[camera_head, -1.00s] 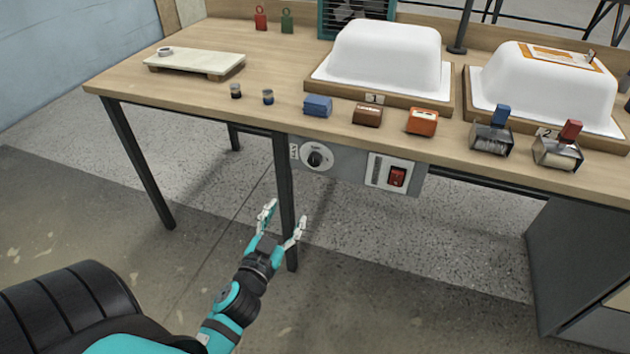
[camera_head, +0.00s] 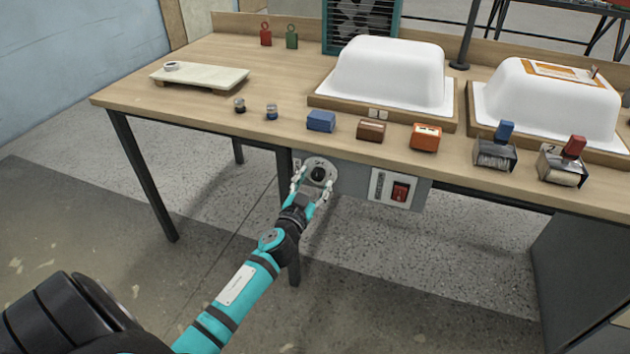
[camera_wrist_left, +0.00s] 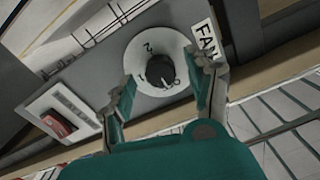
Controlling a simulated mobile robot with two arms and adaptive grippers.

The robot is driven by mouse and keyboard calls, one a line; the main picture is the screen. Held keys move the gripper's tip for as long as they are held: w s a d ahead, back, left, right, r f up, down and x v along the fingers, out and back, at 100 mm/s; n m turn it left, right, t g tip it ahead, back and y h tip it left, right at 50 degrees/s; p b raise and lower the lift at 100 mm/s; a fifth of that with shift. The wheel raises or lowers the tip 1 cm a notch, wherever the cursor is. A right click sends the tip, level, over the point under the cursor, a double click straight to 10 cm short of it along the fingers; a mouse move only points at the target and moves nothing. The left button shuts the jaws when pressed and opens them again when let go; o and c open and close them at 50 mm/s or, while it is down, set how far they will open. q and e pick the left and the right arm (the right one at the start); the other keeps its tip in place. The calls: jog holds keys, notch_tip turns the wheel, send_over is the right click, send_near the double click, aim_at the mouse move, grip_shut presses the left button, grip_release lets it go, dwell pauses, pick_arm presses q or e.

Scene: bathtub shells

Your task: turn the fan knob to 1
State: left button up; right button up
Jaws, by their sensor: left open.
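The fan knob (camera_head: 318,174) is a black knob on a round white dial, on the grey panel under the table's front edge. In the left wrist view the knob (camera_wrist_left: 160,71) shows between my fingers, beside a FAN label (camera_wrist_left: 206,44). The dial (camera_wrist_left: 146,47) carries marks, among them a 2; the knob's white pointer is toward the lower right of the picture. My left gripper (camera_head: 311,187) is open, with its fingertips on either side of the dial in the picture. I cannot tell whether they touch the knob. My right gripper is not in view.
A red rocker switch (camera_head: 400,191) sits on the same panel to the right. A fan (camera_head: 361,25) stands at the table's back. White tub shells (camera_head: 388,72), stamps and small blocks (camera_head: 321,121) stand on the table above. A table leg (camera_head: 287,225) is close by my arm.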

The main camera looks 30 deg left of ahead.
pick_arm(q)
jog(key=shift+w+a, duration=0.1)
jog(key=shift+w, duration=0.45)
jog(key=c, duration=1.1)
jog(key=shift+c, duration=0.2)
